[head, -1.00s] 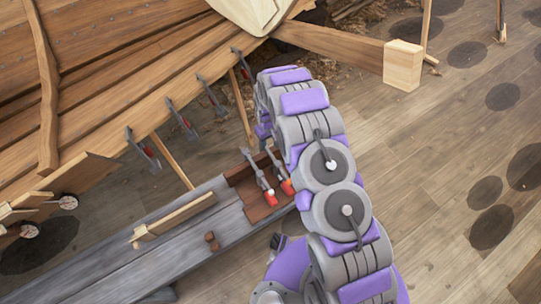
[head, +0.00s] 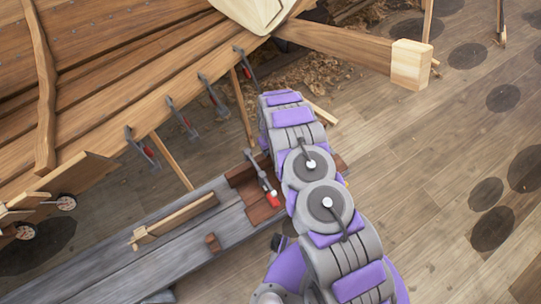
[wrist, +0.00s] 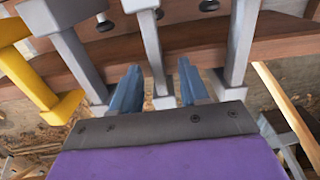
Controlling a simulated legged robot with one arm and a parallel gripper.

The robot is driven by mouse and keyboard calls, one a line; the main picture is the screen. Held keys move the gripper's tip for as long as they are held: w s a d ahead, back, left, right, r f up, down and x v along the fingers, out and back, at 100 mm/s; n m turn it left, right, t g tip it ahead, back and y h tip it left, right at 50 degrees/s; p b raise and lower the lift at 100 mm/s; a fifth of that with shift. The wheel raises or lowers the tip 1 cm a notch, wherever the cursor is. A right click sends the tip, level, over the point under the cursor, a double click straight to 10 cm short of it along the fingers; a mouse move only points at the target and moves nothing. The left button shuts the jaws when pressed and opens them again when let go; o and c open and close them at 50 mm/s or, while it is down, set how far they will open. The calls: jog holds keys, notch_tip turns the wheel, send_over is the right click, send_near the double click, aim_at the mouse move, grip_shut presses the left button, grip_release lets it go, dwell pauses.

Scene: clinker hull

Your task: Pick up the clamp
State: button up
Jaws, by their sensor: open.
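In the wrist view, my gripper (wrist: 159,70) is open, its two blue-grey fingers pointing toward a row of clamps set against a brown wooden board. A grey clamp (wrist: 152,42) shows between the fingers, its bar running down to a block end; I cannot tell whether they touch it. Another grey clamp (wrist: 68,42) is to the left and one more (wrist: 240,45) to the right. A yellow clamp (wrist: 28,82) is at far left. In the head view, a clamp with a red handle (head: 272,197) lies on the bench, left of my arm. My gripper is hidden there by my arm.
The floor at right (head: 440,160) is mostly open.

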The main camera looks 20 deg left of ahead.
jog(key=shift+a, duration=0.15)
jog(key=shift+c, duration=0.4)
jog(key=shift+d+r, duration=0.2)
jog(key=shift+d, duration=0.35)
jog(key=c, duration=0.6)
grip_shut()
jog(key=shift+a, duration=0.25)
jog(key=shift+f, duration=0.1)
jog(key=shift+s, duration=0.15)
